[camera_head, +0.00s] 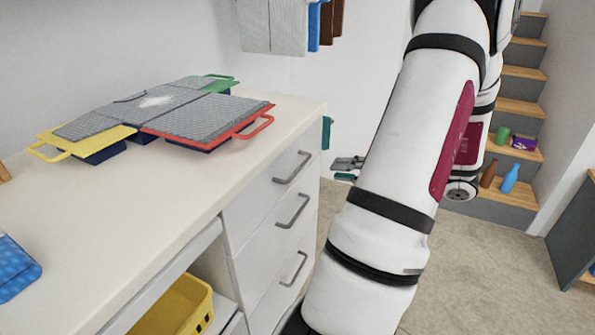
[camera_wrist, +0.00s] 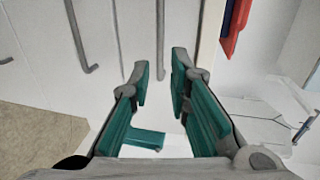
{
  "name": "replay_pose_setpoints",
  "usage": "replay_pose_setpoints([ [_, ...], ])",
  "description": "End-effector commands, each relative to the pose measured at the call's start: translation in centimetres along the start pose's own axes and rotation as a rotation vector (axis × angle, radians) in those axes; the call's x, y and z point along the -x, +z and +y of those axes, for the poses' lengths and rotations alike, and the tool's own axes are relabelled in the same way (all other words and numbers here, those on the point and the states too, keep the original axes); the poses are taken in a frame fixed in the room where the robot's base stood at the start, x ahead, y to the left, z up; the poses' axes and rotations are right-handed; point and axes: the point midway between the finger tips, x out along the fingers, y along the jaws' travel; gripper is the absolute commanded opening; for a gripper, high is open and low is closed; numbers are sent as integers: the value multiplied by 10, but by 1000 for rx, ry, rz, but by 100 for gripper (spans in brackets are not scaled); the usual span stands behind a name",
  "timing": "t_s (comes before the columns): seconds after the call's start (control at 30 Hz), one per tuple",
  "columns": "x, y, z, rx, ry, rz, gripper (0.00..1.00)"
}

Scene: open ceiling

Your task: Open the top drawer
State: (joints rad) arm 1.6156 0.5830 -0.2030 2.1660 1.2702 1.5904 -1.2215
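The top drawer (camera_head: 250,206) is the uppermost of three white drawers under the counter, and it looks shut. Its grey bar handle (camera_head: 293,168) runs along its front; in the wrist view this handle (camera_wrist: 160,40) lines up with the gap between my fingers. My gripper (camera_head: 347,170) is open and points toward the drawer fronts, to the right of the handle in the head view. The handle seems ahead of the fingertips; contact is not clear. My arm hides part of my gripper.
The middle handle (camera_head: 293,211) and bottom handle (camera_head: 294,269) lie below. The white counter (camera_head: 150,215) carries grey-topped bins with yellow, red and green handles (camera_head: 195,117). A yellow basket (camera_head: 180,310) sits under it. Floor (camera_head: 490,270) is clear right of my arm, with wooden stairs (camera_head: 515,107) beyond.

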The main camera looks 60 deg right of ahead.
Motion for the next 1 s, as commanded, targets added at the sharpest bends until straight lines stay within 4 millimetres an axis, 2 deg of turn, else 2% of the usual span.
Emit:
replay_pose_setpoints([
  [0.3, -64, 2, 1, -1, 0, -6, 18],
  [0.5, -97, 2, 0, -1, 0, -6, 18],
  [0.7, -115, 2, 0, -1, 0, -5, 18],
  [1.0, -119, 1, 0, -2, 1, -3, 18],
])
